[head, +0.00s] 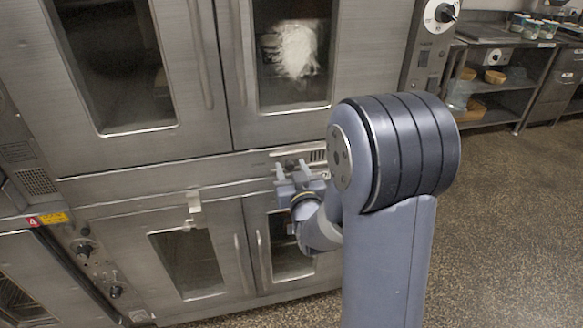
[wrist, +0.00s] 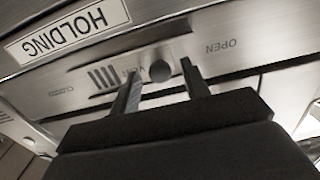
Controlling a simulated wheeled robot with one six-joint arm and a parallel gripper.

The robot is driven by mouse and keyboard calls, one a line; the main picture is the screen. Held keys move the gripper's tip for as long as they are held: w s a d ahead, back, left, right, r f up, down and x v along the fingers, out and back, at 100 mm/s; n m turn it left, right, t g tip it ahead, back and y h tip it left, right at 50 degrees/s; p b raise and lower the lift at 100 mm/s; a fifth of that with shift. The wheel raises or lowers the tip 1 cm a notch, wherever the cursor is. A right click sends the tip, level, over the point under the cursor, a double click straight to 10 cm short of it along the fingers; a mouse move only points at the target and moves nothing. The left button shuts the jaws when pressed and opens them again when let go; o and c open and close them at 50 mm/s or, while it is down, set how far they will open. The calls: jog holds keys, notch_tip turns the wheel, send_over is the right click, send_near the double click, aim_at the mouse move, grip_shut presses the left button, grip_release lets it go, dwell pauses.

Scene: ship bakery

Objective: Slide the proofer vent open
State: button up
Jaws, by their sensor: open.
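The proofer (head: 140,165) is a steel cabinet with glazed doors above and below a middle strip. In the wrist view the vent's round dark knob (wrist: 160,72) sits on a metal strip beside dark slots (wrist: 103,78). The strip is marked OPEN (wrist: 222,47) at the right and CLOSED (wrist: 62,92) at the left, both inverted. My gripper (wrist: 159,68) is open, its fingers either side of the knob in the picture. I cannot tell whether they touch it. In the head view my gripper (head: 291,168) is at the strip, just left of the vent slots (head: 318,156).
An inverted HOLDING label (wrist: 68,30) is on the panel by the vent. Door handles (head: 240,262) stand out below the strip. A control knob (head: 446,13) is at the upper right. The speckled floor (head: 500,220) at right is clear.

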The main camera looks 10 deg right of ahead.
jog(key=shift+w, duration=0.1)
jog(key=shift+c, duration=0.4)
grip_shut()
